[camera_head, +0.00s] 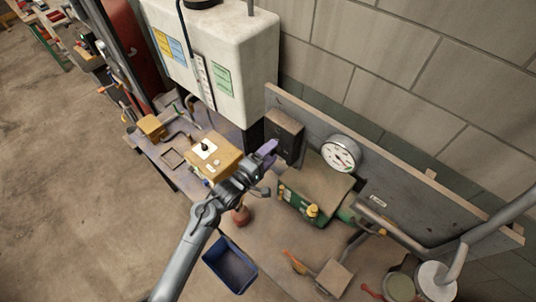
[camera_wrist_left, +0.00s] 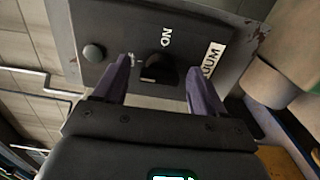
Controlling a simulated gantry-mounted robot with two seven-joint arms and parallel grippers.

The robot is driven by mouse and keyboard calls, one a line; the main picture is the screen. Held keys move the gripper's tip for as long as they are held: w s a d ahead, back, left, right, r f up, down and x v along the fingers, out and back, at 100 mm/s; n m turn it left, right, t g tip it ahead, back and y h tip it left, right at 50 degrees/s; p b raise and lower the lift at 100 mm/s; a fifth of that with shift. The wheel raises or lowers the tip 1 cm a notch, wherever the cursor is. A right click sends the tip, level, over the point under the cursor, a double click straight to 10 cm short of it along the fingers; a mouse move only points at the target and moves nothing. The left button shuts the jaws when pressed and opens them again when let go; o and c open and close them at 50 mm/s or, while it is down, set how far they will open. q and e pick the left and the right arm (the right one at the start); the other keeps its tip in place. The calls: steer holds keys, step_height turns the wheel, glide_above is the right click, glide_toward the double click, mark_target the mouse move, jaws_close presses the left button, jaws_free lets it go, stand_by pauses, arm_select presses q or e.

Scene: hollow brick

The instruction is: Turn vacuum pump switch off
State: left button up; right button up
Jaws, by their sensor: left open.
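The vacuum pump switch is a dark rotary knob (camera_wrist_left: 160,70) on a dark grey box (camera_wrist_left: 110,25). White "ON" lettering sits beside the knob, and a white label, partly covered, ends in "UUM". In the head view the left gripper (camera_head: 269,148) is right at the box. The right gripper is out of view.
A round white gauge (camera_head: 341,153) and a green pump (camera_head: 305,203) stand right of the box. A yellow control box (camera_head: 213,155) is on the left, below a white cabinet (camera_head: 225,60). A blue bin (camera_head: 230,265) sits at the bench's front.

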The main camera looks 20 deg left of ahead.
arm_select(q)
steer(key=shift+s, duration=0.1)
steer(key=b+v, duration=0.3)
steer(key=v, duration=0.7)
steer(key=shift+s, duration=0.25)
steer(key=shift+a, duration=0.15)
